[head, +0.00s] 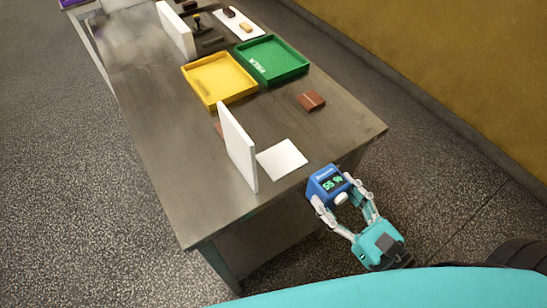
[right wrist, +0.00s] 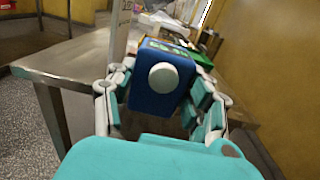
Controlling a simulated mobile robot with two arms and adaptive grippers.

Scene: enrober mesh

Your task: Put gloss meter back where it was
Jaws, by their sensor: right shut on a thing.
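The gloss meter (head: 326,183) is a blue box with a lit green display and a pale round knob. My right gripper (head: 338,196) is shut on it and holds it just off the near right edge of the steel table (head: 200,205). In the right wrist view the gloss meter (right wrist: 160,85) sits between the two fingers, its knob toward the camera. A white square pad (head: 282,159) lies bare on the table, left of and behind the meter. My left gripper is not in view.
A white upright panel (head: 237,147) stands just left of the pad. A brown block (head: 311,100) lies behind the pad. A yellow tray (head: 219,79) and a green tray (head: 271,60) stand farther back. The table's near left surface is clear.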

